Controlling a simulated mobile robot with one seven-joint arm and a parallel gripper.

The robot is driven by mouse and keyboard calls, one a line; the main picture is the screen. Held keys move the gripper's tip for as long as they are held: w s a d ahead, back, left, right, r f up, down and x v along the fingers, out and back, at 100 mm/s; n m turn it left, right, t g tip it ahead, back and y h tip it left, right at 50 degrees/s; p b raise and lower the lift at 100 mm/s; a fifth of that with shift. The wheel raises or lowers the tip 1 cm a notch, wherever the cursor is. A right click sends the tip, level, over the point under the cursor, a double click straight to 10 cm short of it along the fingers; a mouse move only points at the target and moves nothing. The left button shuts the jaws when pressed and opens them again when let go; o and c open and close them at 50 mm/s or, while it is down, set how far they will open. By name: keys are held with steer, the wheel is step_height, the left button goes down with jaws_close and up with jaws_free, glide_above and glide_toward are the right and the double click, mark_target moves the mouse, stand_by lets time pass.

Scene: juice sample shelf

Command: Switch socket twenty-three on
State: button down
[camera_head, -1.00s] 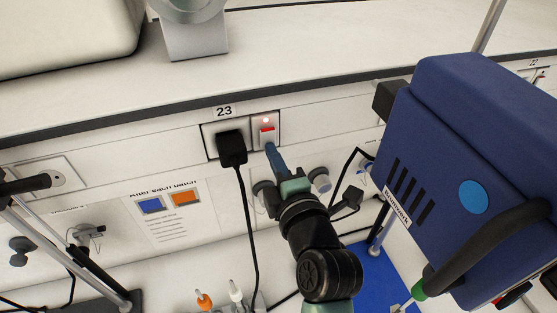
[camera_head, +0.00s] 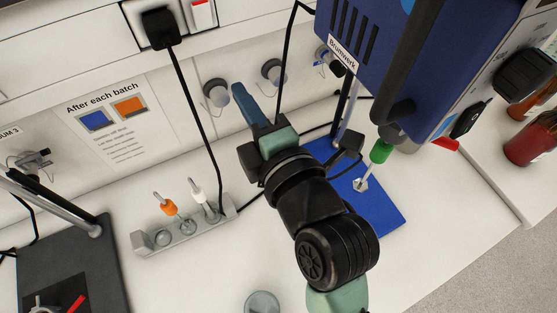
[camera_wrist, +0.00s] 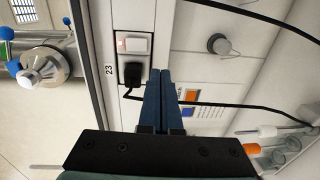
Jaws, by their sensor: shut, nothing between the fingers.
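Socket twenty-three (camera_head: 132,14) is partly cut off at the top of the head view, with a black plug (camera_head: 160,27) in it. Its white rocker switch (camera_head: 201,13) is to the right of the plug and shows some red at its top. In the wrist view the socket's switch (camera_wrist: 134,45) has a small reddish light (camera_wrist: 122,43) beside it, and the plug (camera_wrist: 132,74) and label 23 (camera_wrist: 109,70) show. My gripper (camera_head: 238,89), with blue fingers, is shut and empty, below the socket and apart from the switch. The fingers also show in the wrist view (camera_wrist: 160,72).
The plug's black cable (camera_head: 198,105) hangs down to the left of my gripper. A blue Brumwerk device (camera_head: 410,60) stands at the right above a blue mat (camera_head: 385,215).

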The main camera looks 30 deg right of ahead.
steer(key=s+f+p, duration=0.1)
steer(key=s+p, duration=0.3)
steer(key=s, duration=0.6)
steer(key=shift+s+p, duration=0.15)
steer(key=shift+p, duration=0.15)
steer(key=shift+s+f, duration=0.1)
steer(key=w+a+r+m+t+b, duration=0.1)
steer(key=w+a+r+m+t, duration=0.15)
steer(key=w+r+m, duration=0.4)
steer(key=w+a+r+m+t+b, duration=0.1)
steer(key=w+a+r+t+b, duration=0.15)
steer(key=r, duration=0.65)
steer(key=s+a+r+m+t, duration=0.1)
steer(key=r+m, duration=0.4)
steer(key=r, duration=0.5)
steer(key=s+a+r+m+t+b, duration=0.1)
steer(key=a+r+m+t, duration=0.3)
steer(key=r, duration=0.7)
steer(key=shift+s+r+m+t, duration=0.15)
steer(key=shift+s+m+t, duration=0.25)
steer(key=shift+m, duration=0.35)
